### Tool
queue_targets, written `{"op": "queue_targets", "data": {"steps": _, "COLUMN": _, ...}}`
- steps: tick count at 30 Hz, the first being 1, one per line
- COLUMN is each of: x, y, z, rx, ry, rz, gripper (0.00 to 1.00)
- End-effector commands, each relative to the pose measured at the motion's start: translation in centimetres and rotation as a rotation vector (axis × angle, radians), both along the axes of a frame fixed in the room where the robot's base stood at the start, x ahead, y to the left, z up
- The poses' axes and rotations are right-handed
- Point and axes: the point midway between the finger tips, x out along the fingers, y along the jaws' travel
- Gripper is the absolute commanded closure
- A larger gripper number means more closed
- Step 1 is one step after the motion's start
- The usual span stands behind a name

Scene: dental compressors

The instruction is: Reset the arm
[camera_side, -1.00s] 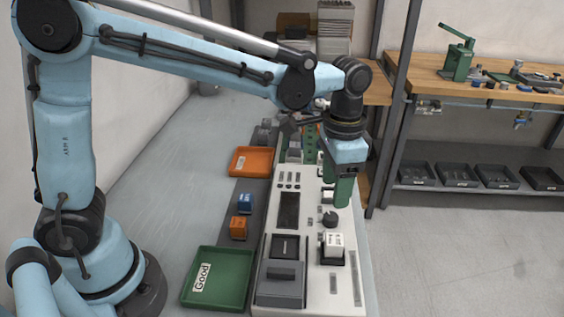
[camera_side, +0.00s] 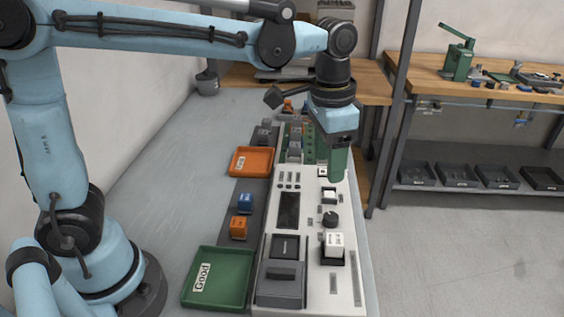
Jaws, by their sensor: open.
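My gripper (camera_side: 337,165) has green fingers and points down above the far right part of the white test panel (camera_side: 312,270). It looks empty, and its fingers overlap in this view. A white cube (camera_side: 333,243) sits in a dark holder near the right edge of the panel, nearer the camera and apart from my gripper. A blue cube (camera_side: 245,203) and an orange cube (camera_side: 239,228) stand on the dark strip left of the panel.
A green tray (camera_side: 248,302) labelled "Good" lies at the front left, and an orange tray (camera_side: 268,154) farther back. A black knob (camera_side: 331,219) and a grey lidded block (camera_side: 281,282) rise from the panel. A wooden bench (camera_side: 420,77) stands at the back right.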

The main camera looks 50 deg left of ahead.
Motion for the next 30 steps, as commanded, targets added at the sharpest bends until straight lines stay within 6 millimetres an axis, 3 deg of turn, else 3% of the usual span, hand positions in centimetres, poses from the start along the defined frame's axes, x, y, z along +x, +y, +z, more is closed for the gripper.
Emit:
{"op": "queue_targets", "data": {"steps": 8, "x": -3.5, "y": 5.3, "z": 0.1, "rx": -0.062, "ry": -0.207, "rz": 0.190, "gripper": 0.41}}
{"op": "queue_targets", "data": {"steps": 15, "x": -6.6, "y": 9.1, "z": -1.5, "rx": -0.111, "ry": -0.392, "rz": 0.349, "gripper": 0.41}}
{"op": "queue_targets", "data": {"steps": 22, "x": -8.5, "y": 11.1, "z": -3.1, "rx": -0.140, "ry": -0.517, "rz": 0.449, "gripper": 0.41}}
{"op": "queue_targets", "data": {"steps": 30, "x": -8.8, "y": 11.5, "z": -3.5, "rx": -0.148, "ry": -0.550, "rz": 0.472, "gripper": 0.41}}
